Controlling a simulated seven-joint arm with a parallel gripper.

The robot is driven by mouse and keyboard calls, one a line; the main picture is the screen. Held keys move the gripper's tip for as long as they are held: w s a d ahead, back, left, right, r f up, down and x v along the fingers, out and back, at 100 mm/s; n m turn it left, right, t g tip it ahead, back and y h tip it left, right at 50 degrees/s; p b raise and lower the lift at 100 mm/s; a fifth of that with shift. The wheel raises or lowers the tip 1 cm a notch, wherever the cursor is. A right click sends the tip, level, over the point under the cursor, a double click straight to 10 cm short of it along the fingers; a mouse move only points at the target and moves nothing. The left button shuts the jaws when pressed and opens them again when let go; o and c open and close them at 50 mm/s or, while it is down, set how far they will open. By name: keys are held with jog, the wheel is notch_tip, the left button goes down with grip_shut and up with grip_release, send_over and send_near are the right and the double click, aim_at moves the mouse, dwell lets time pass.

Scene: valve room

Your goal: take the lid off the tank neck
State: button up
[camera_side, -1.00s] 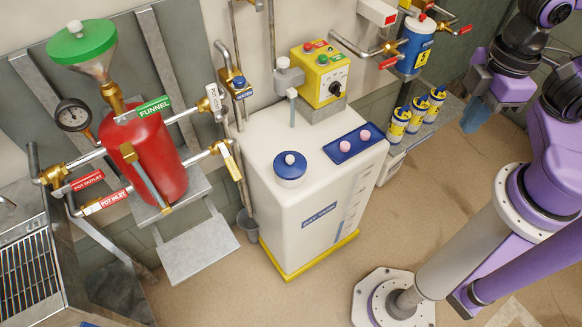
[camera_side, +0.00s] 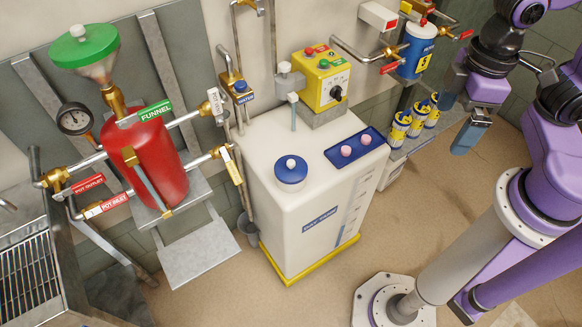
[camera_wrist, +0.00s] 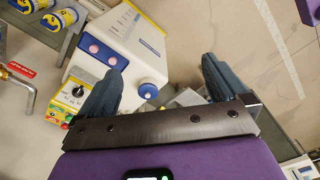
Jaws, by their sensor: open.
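The white tank (camera_side: 275,215) stands on a yellow base at the centre of the side view. Its round blue lid (camera_side: 290,176) with a white knob sits on top near the front. In the wrist view the lid (camera_wrist: 147,91) is just right of my left finger. The neck under the lid is hidden. My gripper (camera_side: 458,117) is open and empty, to the right of the tank and well away from the lid. Its two dark blue fingers spread wide in the wrist view (camera_wrist: 163,60).
A blue tray (camera_side: 335,155) with two pink pieces lies on the tank top beside the lid. A yellow control box (camera_side: 322,85) stands behind. Several yellow-blue cans (camera_side: 399,130) stand on a shelf between tank and gripper. A red pot (camera_side: 150,165) is left.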

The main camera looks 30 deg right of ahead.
jog(key=w+a+f+m, duration=0.4)
jog(key=w+a+m, duration=0.7)
jog(key=w+m, duration=0.3)
jog(key=m, duration=1.1)
send_over(292, 162)
jog(key=f, duration=1.9)
jog(key=shift+w+a+f, duration=0.1)
jog(key=shift+a+f, duration=0.1)
jog(key=shift+f, duration=0.05)
jog(key=shift+d+f, duration=0.2)
jog(key=shift+f, duration=2.5)
jog(key=c, duration=0.7)
